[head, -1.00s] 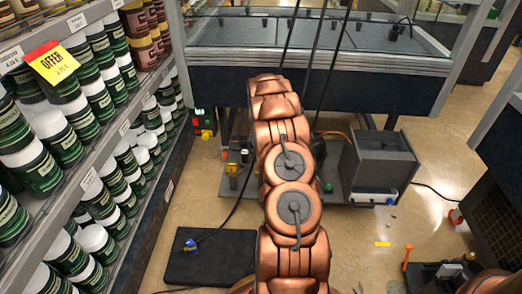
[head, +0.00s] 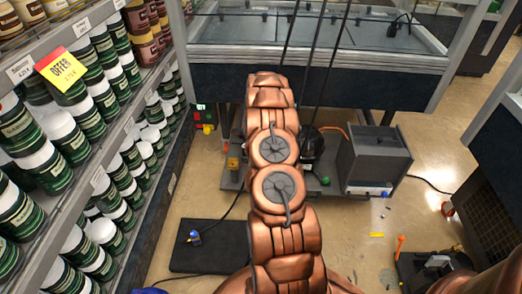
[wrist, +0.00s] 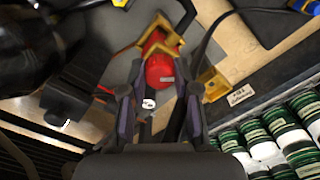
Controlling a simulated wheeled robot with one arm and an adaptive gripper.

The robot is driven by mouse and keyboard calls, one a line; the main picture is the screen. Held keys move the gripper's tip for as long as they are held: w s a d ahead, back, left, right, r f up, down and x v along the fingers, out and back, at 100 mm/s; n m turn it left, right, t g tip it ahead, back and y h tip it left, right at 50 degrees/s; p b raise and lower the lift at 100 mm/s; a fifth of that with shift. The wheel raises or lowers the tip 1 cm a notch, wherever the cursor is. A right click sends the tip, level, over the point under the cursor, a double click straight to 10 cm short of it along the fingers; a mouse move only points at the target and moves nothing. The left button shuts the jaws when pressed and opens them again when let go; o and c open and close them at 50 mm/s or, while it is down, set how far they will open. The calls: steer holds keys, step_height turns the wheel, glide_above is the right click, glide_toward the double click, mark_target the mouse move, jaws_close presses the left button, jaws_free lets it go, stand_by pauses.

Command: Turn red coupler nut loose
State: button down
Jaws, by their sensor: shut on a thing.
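The red coupler nut (wrist: 160,71) shows in the wrist view, with a yellow-gold bracket (wrist: 158,35) just beyond it. My gripper (wrist: 159,88) has its two fingers on either side of the nut's near end and is shut on it. A small white round part (wrist: 149,103) shows between the fingers. In the head view my copper-coloured arm covers the middle, and the gripper and nut are hidden behind it. The pump unit (head: 312,142) stands partly hidden behind the arm on a low grey base.
A shelf of green and white cans (head: 95,125) stands close on the left. A dark box (head: 372,160) is on the right of the base. A dark mat (head: 210,262) with a blue-yellow plug (head: 194,237) lies on the floor. A glass-topped case (head: 320,35) is behind.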

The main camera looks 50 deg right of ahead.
steer(key=shift+n, duration=0.4)
stand_by(1.1)
steer(key=c, duration=0.8)
jaws_free()
steer(key=shift+c, duration=0.2)
step_height(320, 180, up, 12)
